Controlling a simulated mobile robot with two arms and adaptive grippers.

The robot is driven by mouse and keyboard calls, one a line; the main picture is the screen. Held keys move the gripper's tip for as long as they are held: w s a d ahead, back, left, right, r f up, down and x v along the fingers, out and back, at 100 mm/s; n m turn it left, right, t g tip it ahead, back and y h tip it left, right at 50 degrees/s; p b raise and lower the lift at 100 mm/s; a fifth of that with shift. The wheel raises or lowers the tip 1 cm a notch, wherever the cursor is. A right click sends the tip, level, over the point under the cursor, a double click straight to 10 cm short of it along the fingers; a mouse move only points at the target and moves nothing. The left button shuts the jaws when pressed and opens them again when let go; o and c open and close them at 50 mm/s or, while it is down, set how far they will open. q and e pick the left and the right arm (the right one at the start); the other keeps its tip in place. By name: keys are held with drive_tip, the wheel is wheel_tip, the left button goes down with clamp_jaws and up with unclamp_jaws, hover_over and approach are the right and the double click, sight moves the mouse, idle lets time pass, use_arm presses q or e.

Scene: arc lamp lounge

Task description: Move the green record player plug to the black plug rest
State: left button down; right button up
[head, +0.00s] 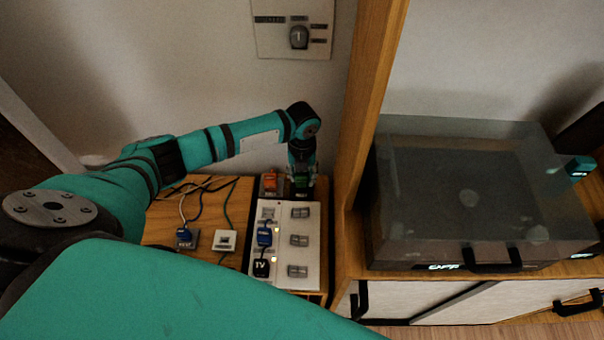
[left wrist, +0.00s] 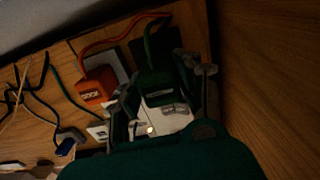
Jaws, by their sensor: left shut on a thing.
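The green record player plug (left wrist: 156,86) sits between the fingers of my left gripper (left wrist: 162,94), with its green cable running up from it in the left wrist view. In the head view my left gripper (head: 301,178) points down at the far end of the white power strip (head: 281,285), shut on the green plug. A dark pad (left wrist: 168,40), which looks like the black plug rest, lies by the green cable, partly hidden by the plug and a finger. I cannot tell whether the plug touches the pad or the strip.
An orange plug (head: 269,181) stands left of the gripper. A blue plug (head: 264,236) and a black TV plug (head: 261,267) sit in the strip. A wooden upright (head: 362,110) is close on the right.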

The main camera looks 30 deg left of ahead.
sight(302, 181)
use_arm(q)
drive_tip(key=shift+f+b, duration=0.9)
drive_tip(key=shift+f, duration=0.7)
drive_tip(key=c, duration=0.8)
unclamp_jaws()
drive_tip(key=shift+r, duration=0.1)
wheel_tip(302, 181, up, 12)
drive_tip(key=shift+f, duration=0.1)
drive_tip(key=shift+s, duration=0.1)
